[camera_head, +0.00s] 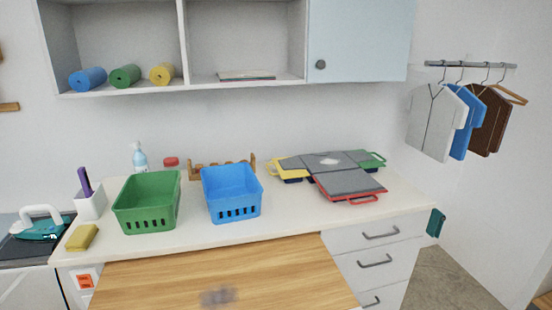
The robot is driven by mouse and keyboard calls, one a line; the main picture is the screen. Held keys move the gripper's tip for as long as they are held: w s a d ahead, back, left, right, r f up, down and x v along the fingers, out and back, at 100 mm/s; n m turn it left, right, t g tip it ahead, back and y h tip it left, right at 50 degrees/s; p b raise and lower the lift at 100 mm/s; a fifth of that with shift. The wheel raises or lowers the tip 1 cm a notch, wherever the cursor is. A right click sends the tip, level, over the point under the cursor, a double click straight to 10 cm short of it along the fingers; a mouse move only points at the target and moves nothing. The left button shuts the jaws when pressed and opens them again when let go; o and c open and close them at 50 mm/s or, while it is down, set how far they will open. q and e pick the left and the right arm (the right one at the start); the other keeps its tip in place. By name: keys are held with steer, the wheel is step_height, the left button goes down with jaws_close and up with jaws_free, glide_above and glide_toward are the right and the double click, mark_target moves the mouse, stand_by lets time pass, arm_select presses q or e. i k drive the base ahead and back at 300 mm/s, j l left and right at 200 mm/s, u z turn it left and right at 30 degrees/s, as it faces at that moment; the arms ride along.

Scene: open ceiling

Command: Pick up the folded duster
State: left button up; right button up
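A folded yellow piece (82,237), which looks like the folded duster, lies flat at the left front of the white counter (290,226). It is in front of the white holder (91,206) and left of the green basket (147,205), apart from both. Neither of my grippers shows in the head view.
A blue basket (232,194) stands right of the green one. Grey-topped trays (347,184) lie at the back right. A teal iron (38,227) is at the far left. A wooden surface (150,285) with a blurred grey patch (218,297) lies in front.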

mark_target(80, 240)
steer(key=u, duration=1.4)
